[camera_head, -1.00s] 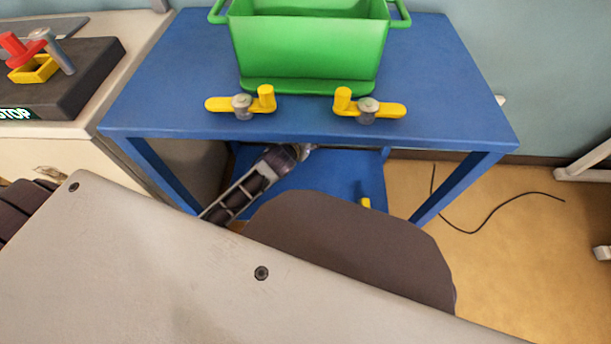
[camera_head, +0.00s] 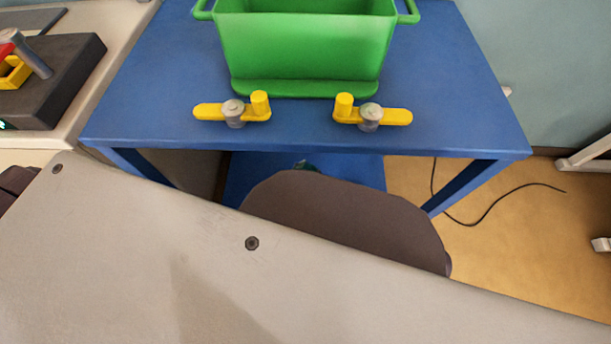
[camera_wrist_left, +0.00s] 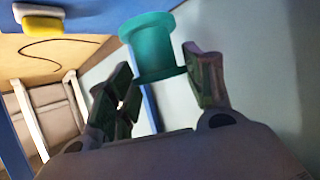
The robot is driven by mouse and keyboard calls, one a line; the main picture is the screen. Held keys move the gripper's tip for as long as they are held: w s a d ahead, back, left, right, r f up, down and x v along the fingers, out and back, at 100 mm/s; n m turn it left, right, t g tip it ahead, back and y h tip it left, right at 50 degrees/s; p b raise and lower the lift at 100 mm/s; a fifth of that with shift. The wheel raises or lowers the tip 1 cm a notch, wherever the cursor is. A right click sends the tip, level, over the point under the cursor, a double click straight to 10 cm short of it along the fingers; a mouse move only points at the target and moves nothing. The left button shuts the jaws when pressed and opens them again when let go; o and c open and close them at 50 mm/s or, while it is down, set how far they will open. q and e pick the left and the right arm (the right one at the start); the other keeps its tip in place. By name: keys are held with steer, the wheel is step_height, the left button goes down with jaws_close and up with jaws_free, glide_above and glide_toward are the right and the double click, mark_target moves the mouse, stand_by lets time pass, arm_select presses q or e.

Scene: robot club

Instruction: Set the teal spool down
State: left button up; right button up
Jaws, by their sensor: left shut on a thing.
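The teal spool (camera_wrist_left: 152,48) is between the two fingers of my left gripper (camera_wrist_left: 158,80) in the left wrist view. It has a wide flange at each end, and the gripper is shut on it. In the head view, most of my left arm and gripper is hidden behind my own grey body parts. Only a small dark green bit (camera_head: 305,166) shows above the dark rounded part, over the blue lower shelf; I cannot tell if it is spool or fingertip. My right gripper is in neither view.
A blue table (camera_head: 440,100) holds a green bin (camera_head: 305,50) and two yellow-handled clamps (camera_head: 232,111) (camera_head: 372,113) near its front edge. Its blue lower shelf (camera_head: 345,172) is partly hidden. A black cable (camera_head: 495,205) lies on the tan floor at right. A dark box (camera_head: 55,80) stands at left.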

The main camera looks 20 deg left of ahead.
arm_select(q)
steer(key=s+d+f+m+h, duration=0.1)
steer(key=s+d+f, duration=0.1)
steer(key=s+f, duration=0.3)
steer(key=shift+s+f+g, duration=0.3)
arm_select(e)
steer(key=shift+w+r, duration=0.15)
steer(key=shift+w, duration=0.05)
arm_select(q)
steer(key=shift+f, duration=0.1)
steer(key=shift+f+b, duration=1.9)
steer(key=shift+f, duration=1.1)
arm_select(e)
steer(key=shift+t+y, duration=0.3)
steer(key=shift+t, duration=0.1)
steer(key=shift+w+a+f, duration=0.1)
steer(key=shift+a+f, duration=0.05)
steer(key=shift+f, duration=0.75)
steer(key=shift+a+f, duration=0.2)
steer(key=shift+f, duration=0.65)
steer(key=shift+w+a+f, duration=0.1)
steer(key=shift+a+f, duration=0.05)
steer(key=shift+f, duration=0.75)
